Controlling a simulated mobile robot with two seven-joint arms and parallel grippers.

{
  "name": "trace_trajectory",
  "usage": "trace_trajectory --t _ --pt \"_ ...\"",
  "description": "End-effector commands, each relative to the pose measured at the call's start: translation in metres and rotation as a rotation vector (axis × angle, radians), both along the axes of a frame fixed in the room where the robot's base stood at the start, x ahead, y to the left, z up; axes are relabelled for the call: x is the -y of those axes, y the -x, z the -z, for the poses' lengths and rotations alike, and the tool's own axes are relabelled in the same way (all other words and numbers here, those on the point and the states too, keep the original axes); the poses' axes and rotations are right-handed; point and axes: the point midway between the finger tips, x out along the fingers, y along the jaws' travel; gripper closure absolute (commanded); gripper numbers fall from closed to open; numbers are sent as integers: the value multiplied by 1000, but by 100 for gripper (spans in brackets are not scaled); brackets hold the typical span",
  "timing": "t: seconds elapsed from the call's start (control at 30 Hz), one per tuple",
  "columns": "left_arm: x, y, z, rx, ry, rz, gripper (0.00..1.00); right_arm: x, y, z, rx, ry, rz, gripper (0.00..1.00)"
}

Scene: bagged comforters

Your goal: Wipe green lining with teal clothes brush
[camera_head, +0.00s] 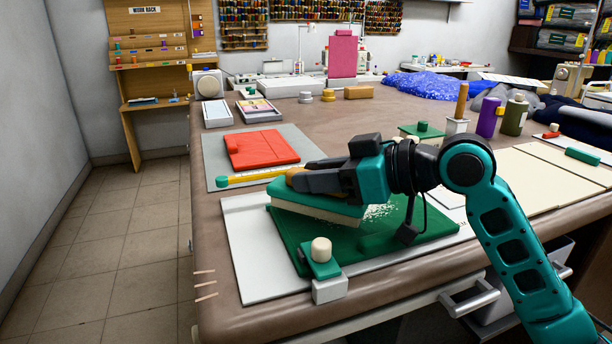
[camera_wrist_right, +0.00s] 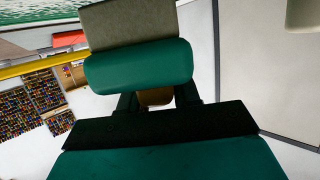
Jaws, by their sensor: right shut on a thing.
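The green lining (camera_head: 420,226) lies flat on a pale board (camera_head: 250,262) near the front of the table. White specks (camera_head: 380,212) are scattered on it, beside the brush. The teal clothes brush (camera_head: 318,203), with pale bristles facing down, is over the lining's far left part; I cannot tell whether the bristles touch it. My right gripper (camera_head: 297,180) is shut on the brush's brown handle. In the right wrist view the teal brush body (camera_wrist_right: 138,68) is in front of the jaws (camera_wrist_right: 155,100). My left gripper is not in view.
A green and white block with a cream knob (camera_head: 321,255) stands at the lining's front left corner. A red folded cloth (camera_head: 261,149) lies on a grey mat (camera_head: 222,178) behind. A yellow stick (camera_head: 248,177) shows beside the gripper. Bottles (camera_head: 488,117) stand at the back right.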

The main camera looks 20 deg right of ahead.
Motion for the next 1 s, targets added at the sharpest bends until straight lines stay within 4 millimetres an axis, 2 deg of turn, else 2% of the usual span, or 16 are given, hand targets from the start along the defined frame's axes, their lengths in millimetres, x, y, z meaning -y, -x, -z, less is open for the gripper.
trace_trajectory --t 0.13,0.37,0.7,1.0 --pt "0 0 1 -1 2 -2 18 12 -1 0 1 1 2 100" --pt "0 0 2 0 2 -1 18 19 -1 0 1 -1 1 100" --pt "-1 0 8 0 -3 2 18 48 -2 4 -1 3 3 100" --pt "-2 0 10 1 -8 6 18 60 -3 4 0 4 4 100"
